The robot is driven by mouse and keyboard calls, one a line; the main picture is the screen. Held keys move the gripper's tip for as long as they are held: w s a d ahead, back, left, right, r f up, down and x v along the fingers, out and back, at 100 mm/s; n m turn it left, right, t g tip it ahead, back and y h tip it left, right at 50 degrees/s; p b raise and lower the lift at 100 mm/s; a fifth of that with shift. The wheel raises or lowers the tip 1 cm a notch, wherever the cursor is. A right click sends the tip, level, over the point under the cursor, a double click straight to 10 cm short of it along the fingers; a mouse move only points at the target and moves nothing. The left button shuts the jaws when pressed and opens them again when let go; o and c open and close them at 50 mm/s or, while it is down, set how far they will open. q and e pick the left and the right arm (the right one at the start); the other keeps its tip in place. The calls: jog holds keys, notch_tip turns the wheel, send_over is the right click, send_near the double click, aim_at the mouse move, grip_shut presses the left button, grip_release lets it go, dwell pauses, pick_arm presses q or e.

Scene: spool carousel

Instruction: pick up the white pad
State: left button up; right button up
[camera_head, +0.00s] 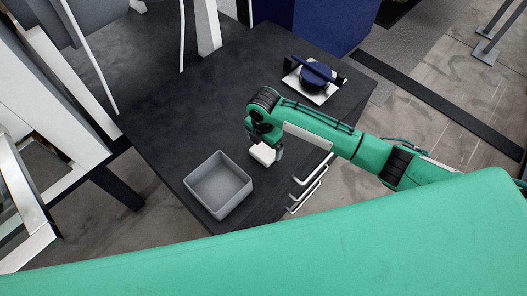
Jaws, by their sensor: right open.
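A small white pad (262,154) lies on the dark table (150,90), right of the grey bin. My right gripper (266,150) hangs right over the pad, with its arm coming in from the right. Its jaws are open. The pad's upper edge is partly covered by the gripper, and I cannot tell whether the fingers touch it. My left gripper is not in view.
An open grey bin (219,209) stands on the table just left of the pad and looks empty. White bent rods (309,183) are at the table's right edge. A blue round device on a white plate (316,76) stands farther back. The table's left part is clear.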

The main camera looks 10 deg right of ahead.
aim_at(264, 151)
jog(key=shift+w+f+p, duration=0.2)
jog(key=shift+f+p, duration=0.4)
jog(key=shift+f, duration=2.05)
jog(key=c, duration=1)
jog(key=shift+r, duration=0.15)
notch_tip(264, 151, up, 20)
jog(key=b, duration=0.2)
jog(key=shift+o, duration=0.9)
jog(key=shift+c, duration=0.5)
